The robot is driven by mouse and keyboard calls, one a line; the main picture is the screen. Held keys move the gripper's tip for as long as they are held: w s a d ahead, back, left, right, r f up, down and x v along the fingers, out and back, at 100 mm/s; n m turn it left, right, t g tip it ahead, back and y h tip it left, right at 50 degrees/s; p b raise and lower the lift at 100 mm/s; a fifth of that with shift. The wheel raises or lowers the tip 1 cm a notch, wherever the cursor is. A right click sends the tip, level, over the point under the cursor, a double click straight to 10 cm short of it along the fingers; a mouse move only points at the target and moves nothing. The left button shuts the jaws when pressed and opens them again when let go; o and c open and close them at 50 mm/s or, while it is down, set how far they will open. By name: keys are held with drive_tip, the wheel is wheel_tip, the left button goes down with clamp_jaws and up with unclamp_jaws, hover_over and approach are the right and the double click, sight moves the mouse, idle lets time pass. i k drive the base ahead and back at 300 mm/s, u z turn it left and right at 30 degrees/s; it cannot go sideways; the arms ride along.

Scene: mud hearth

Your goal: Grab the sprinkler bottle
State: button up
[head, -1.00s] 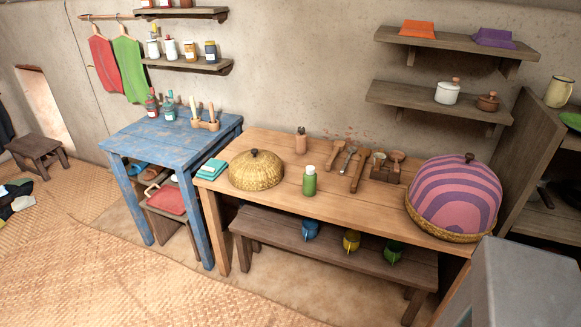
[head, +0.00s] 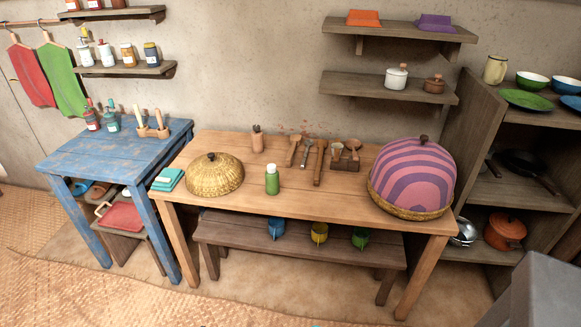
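A small green bottle with a pale cap (head: 272,180), which looks like the sprinkler bottle, stands upright on the wooden table (head: 300,205). It is near the middle of the table, to the right of a woven dome cover (head: 214,175). Nothing touches it, and all of its front side shows. My gripper is not seen in the head view.
A pink and purple striped dome (head: 411,178) fills the table's right end. Wooden utensils (head: 318,160) lie behind the bottle. Folded teal cloths (head: 168,180) lie at the left edge. A low bench (head: 225,232) with several cups stands below. The floor in front is clear.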

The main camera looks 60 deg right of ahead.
sight(272, 182)
drive_tip(key=z, duration=1.05)
drive_tip(key=k, duration=0.95)
drive_tip(key=i, duration=0.9)
